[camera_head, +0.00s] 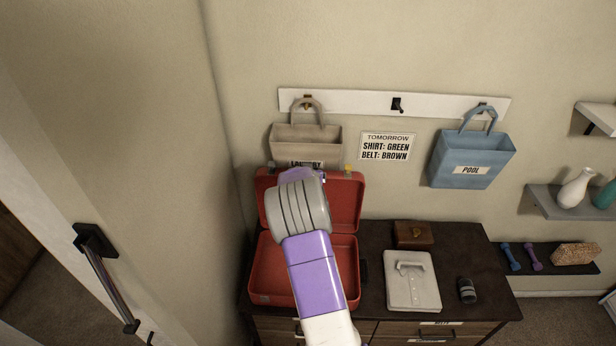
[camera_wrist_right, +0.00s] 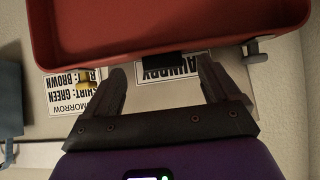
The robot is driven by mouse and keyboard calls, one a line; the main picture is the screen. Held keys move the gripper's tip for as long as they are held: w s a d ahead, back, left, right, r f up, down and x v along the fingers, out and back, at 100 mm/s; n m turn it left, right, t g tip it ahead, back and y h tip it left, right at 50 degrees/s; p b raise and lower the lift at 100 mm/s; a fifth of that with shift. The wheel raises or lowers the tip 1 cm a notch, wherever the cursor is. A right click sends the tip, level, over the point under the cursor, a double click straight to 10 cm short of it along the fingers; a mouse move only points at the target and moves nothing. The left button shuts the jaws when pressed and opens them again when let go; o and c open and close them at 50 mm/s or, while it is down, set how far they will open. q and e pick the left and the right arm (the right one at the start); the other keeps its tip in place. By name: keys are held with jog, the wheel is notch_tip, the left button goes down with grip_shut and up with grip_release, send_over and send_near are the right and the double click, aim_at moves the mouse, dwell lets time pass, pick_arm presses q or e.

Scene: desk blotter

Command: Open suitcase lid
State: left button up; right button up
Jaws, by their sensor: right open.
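The red suitcase (camera_head: 268,284) stands on the left part of the dark dresser, with its lid (camera_head: 348,203) raised and leaning back towards the wall. My right arm reaches across the suitcase and covers the middle of its lid in the head view. In the right wrist view my right gripper (camera_wrist_right: 162,72) is open, with its fingers apart and nothing held. The lid (camera_wrist_right: 170,22) fills the top of that view, and a dark piece (camera_wrist_right: 163,60) on its rim lies near the gap between the fingertips. Contact cannot be told. My left gripper is out of view.
A beige laundry bag (camera_head: 300,138) and a blue pool bag (camera_head: 470,160) hang on the wall rack, with a note (camera_head: 387,146) between them. A folded shirt (camera_head: 412,282), a brown box (camera_head: 413,235) and a dark rolled item (camera_head: 467,290) lie on the dresser's right.

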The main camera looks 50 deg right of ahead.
jog(key=v, duration=0.7)
dwell(0.3)
